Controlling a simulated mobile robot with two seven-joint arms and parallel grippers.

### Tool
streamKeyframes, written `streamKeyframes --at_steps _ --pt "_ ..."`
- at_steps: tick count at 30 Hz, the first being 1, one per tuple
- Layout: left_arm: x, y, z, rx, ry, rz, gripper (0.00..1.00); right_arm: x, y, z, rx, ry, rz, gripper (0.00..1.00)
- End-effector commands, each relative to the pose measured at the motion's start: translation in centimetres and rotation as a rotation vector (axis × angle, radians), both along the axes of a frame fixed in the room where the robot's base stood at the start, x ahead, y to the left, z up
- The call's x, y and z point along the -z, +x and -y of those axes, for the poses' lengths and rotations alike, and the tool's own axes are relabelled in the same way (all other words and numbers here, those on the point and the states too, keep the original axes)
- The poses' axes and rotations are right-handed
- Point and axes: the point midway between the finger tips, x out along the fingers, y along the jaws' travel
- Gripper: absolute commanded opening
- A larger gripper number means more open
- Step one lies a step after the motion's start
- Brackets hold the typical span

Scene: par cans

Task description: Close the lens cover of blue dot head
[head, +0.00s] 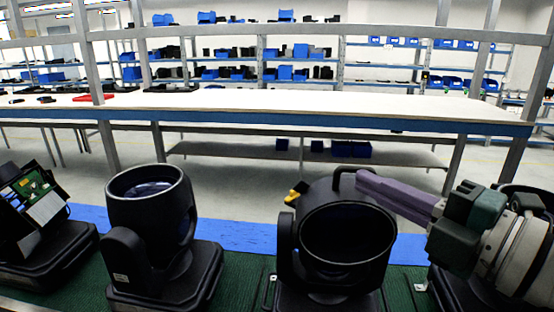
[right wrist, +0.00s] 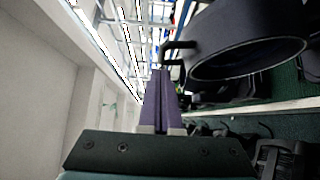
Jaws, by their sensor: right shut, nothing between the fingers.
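Black moving heads stand in a row on a green surface. One (head: 150,205) at centre left tilts its round lens upward. Another (head: 345,240) at centre right faces me with a dark round opening, and a dark handle (head: 345,174) sticks up at its top. No blue dot is visible on either, and I cannot tell which part is the lens cover. My right gripper (head: 362,180), with purple fingers together and empty, points left at this handle; touching or apart is unclear. The right wrist view shows the fingers (right wrist: 160,78) close beside the handle (right wrist: 178,47). My left gripper is out of view.
An opened unit with a green circuit board (head: 35,188) stands at far left. Another dark head (head: 528,198) is partly hidden behind my right arm. A blue strip (head: 240,236) runs behind the row. A long white table (head: 300,105) and shelves with blue bins stand farther back.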

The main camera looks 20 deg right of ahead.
Motion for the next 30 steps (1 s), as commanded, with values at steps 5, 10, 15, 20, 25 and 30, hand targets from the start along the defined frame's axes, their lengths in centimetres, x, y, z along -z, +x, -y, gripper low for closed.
streamKeyframes --at_steps 5,10,15,20,25,30 --pt "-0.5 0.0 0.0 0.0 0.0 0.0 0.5 -0.1 0.9 0.5 -0.001 0.0 0.001 0.0" --pt "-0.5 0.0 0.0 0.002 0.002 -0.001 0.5 0.0 1.0 0.6 -0.001 0.001 0.0 0.0" --pt "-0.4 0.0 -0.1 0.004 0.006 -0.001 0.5 0.0 1.0 0.6 -0.001 0.001 0.0 0.0" --pt "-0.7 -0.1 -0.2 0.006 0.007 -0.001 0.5 -0.2 1.2 0.7 -0.003 0.004 -0.009 0.0" --pt "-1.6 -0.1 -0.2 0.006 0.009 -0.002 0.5 -1.0 2.1 1.3 -0.004 0.027 -0.052 0.0" --pt "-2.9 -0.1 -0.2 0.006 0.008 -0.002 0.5 -1.9 3.9 2.5 0.0 0.071 -0.117 0.0"
